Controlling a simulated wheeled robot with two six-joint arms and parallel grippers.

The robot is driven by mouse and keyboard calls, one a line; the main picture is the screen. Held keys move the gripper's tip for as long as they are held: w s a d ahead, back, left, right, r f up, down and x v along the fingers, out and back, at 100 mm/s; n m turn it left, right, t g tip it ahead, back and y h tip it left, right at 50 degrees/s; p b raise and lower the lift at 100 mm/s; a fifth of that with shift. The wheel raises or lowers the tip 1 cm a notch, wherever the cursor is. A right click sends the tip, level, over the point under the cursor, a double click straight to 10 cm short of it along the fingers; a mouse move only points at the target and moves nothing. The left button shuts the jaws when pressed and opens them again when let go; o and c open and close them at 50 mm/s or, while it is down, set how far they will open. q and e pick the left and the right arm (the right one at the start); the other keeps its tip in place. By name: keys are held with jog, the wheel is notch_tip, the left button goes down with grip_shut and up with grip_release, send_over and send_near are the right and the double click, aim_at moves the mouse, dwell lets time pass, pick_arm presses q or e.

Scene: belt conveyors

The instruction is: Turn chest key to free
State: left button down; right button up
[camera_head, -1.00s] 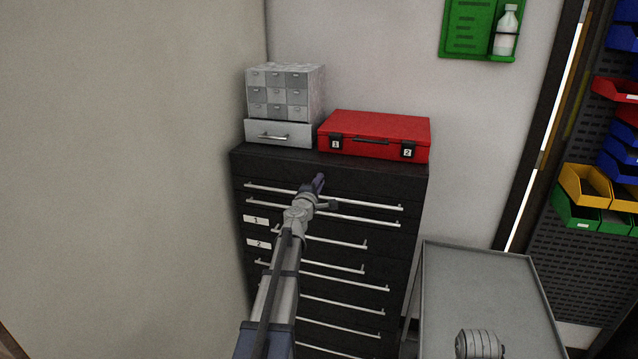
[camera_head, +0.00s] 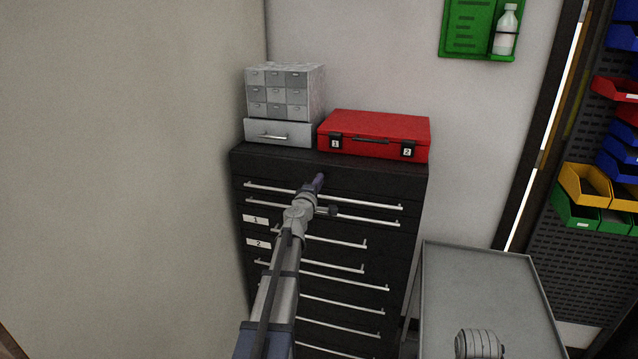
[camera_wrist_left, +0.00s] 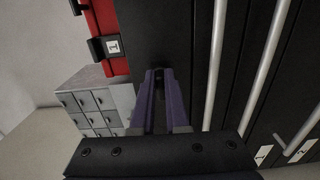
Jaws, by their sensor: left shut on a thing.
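The black drawer chest (camera_head: 390,185) stands against the wall with long silver drawer handles. My left gripper (camera_head: 319,180) reaches its top front panel. In the left wrist view its two purple fingers (camera_wrist_left: 160,76) point at the panel and are shut on a small dark key (camera_wrist_left: 159,72), mostly hidden between the fingertips. The chest appears turned sideways in that view, its handles running steeply up the picture. The key itself cannot be made out in the head view. My right gripper is not in view.
A red case (camera_head: 375,130) and a grey small-drawer cabinet (camera_head: 285,92) stand on the chest. A grey cart (camera_head: 480,285) with a ribbed metal part (camera_head: 478,344) is at the lower right. Coloured bins (camera_head: 590,190) hang at the far right. A plain wall is on the left.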

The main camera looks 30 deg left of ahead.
pick_arm(q)
jog(key=c, duration=0.9)
grip_release()
jog(key=v, duration=0.8)
jog(key=shift+w, duration=0.1)
